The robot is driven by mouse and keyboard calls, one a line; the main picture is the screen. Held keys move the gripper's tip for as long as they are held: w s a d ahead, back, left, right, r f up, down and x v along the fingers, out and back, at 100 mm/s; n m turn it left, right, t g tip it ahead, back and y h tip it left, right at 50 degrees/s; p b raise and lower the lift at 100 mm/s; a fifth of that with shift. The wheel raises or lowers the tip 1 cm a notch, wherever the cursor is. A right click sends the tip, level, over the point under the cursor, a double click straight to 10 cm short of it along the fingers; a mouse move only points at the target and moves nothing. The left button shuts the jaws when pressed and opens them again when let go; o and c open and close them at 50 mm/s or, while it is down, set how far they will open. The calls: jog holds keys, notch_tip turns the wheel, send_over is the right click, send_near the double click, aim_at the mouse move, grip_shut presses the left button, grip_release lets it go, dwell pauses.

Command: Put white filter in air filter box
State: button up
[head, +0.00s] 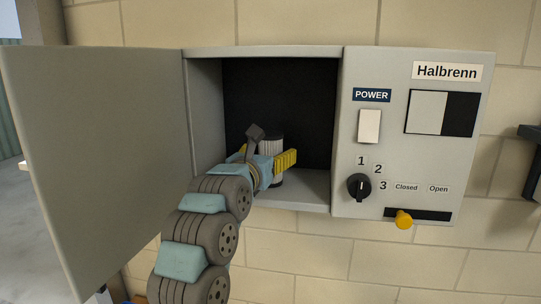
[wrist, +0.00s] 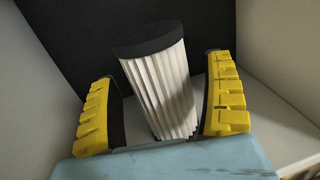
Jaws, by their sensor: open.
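The white filter (wrist: 160,90) is a pleated cylinder with a black top cap. It stands inside the open grey air filter box (head: 204,110), near the back. In the head view the filter (head: 267,147) is partly hidden behind my gripper (head: 272,166). In the wrist view my gripper (wrist: 162,112) is open, with one yellow finger on each side of the filter. A gap shows at the left finger; the right finger is close to the filter, and I cannot tell if it touches.
The box door (head: 95,150) is swung open to the left. To the right is a Halbrenn panel (head: 470,130) with a white power switch (head: 369,126), a black dial (head: 359,187) and a yellow slider knob (head: 403,219). The box's side walls and floor are close around my gripper.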

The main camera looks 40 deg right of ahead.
jog(key=b+v, duration=0.3)
jog(key=v, duration=0.8)
jog(key=shift+f, duration=0.15)
jog(key=shift+a, duration=0.1)
